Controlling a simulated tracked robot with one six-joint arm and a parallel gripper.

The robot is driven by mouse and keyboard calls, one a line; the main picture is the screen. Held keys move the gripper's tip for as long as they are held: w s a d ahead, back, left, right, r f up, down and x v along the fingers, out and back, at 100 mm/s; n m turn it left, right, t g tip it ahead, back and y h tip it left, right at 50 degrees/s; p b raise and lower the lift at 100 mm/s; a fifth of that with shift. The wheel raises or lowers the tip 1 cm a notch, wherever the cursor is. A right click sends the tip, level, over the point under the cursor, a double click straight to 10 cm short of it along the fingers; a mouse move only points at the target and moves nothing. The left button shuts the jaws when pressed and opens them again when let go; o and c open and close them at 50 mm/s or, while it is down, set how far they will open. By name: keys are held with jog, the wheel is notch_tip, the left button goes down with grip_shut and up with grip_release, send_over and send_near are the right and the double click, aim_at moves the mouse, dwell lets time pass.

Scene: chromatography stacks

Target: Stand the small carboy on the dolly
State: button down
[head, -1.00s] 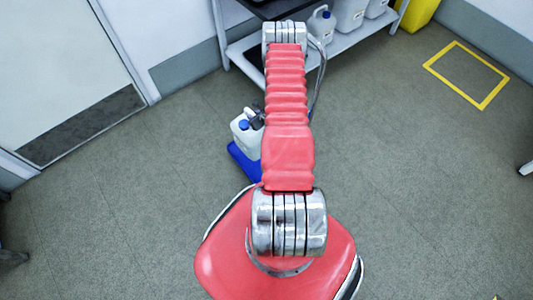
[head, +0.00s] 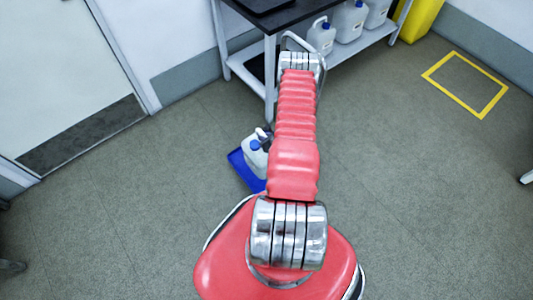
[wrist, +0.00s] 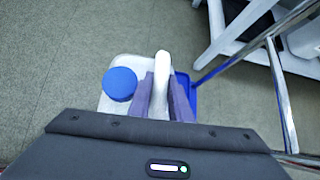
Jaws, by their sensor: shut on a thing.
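The small carboy (head: 256,160) is white with a blue cap and shows left of my red arm in the head view. In the wrist view its white top (wrist: 115,72), blue cap and upright handle (wrist: 162,78) are close below the wrist. My gripper (wrist: 161,98) is shut on the handle, one finger on each side. The blue dolly (head: 240,165) lies on the floor; its blue also shows right of the carboy in the wrist view (wrist: 190,92). The carboy overlaps the dolly in both views; its base is hidden, so I cannot tell whether it touches.
A dark-topped table (head: 283,17) stands beyond, with one leg close behind the carboy. Several carboys with blue caps stand on its lower shelf (head: 350,45). A yellow bin (head: 420,18) and a yellow floor square (head: 465,84) are at the right. Open floor lies left and right.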

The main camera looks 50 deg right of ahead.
jog(key=shift+w+f, duration=0.1)
jog(key=shift+f, duration=2.7)
notch_tip(320, 180, down, 4)
jog(key=c, duration=1.9)
grip_release()
jog(key=shift+a+f, duration=0.15)
jog(key=shift+o, duration=1.3)
jog(key=shift+s+r, duration=0.2)
